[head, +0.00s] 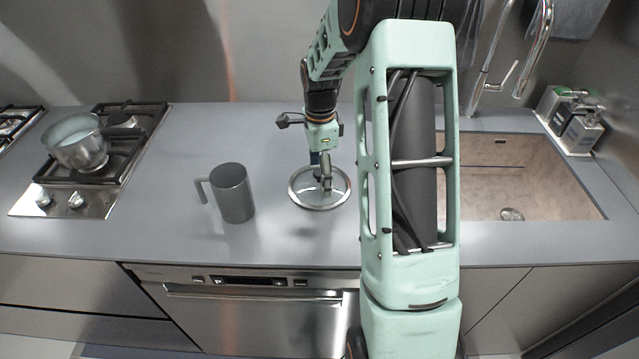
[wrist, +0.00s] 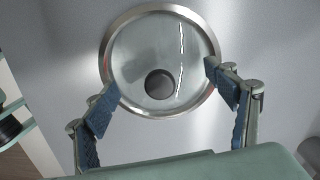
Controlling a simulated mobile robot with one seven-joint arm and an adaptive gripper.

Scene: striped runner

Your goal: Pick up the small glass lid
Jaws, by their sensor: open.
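The small glass lid (head: 301,191) lies flat on the grey counter, a clear disc with a metal rim and a dark round knob. In the wrist view the lid (wrist: 136,58) fills the upper middle, with its knob (wrist: 159,84) near the lower part of the glass. My gripper (head: 324,182) is over the lid, pointing down. In the wrist view its two blue-padded fingers (wrist: 160,80) are spread apart, one on each side of the knob. I cannot tell the exact height of the fingertips above the glass.
A grey mug (head: 234,194) stands left of the lid. A metal pot (head: 76,145) sits on the gas hob (head: 40,199) at far left. Counter between mug and hob is clear.

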